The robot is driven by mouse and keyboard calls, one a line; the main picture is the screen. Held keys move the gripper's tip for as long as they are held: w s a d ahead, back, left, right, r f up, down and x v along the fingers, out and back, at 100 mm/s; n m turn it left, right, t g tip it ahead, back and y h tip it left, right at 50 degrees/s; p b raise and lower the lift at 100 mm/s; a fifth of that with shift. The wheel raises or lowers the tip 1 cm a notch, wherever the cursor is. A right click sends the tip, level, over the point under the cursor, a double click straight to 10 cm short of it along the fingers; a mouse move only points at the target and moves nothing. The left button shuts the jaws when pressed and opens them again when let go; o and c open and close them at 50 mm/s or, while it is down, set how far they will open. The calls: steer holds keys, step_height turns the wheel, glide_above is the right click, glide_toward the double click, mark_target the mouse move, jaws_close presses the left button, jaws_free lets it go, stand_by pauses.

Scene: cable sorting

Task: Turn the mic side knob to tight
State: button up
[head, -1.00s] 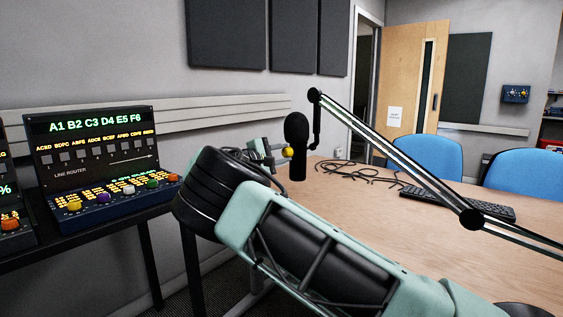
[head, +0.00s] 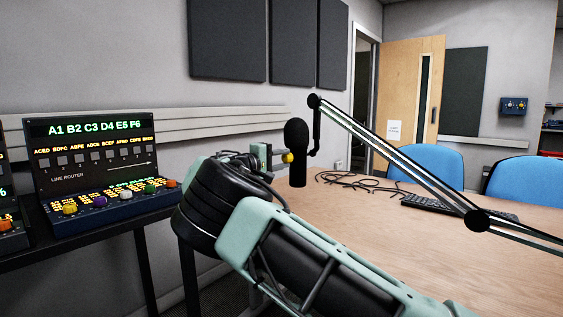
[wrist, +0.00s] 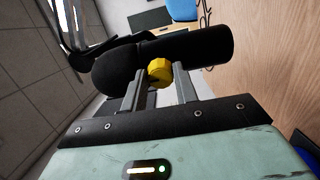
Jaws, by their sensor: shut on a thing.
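The black microphone (head: 297,152) hangs upright from its boom arm (head: 395,165) above the table. It also shows in the wrist view (wrist: 190,55), lying across the upper part of the picture. Its yellow side knob (head: 287,158) faces my gripper. In the wrist view the knob (wrist: 160,71) sits between my gripper's two fingertips (wrist: 158,78), and my gripper is shut on it. The knob's markings are too small to read. My forearm hides part of the table in the head view.
The line router panel (head: 98,165) with coloured knobs stands on a black stand at the left. Black cables (head: 350,182) and a keyboard (head: 440,206) lie on the wooden table (head: 370,235). Blue chairs (head: 425,162) stand behind it.

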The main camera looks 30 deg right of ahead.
steer(key=o, duration=1)
steer(key=shift+c, duration=0.2)
steer(key=s+a+p, duration=0.1)
steer(key=s+a, duration=0.2)
steer(key=a, duration=1.4)
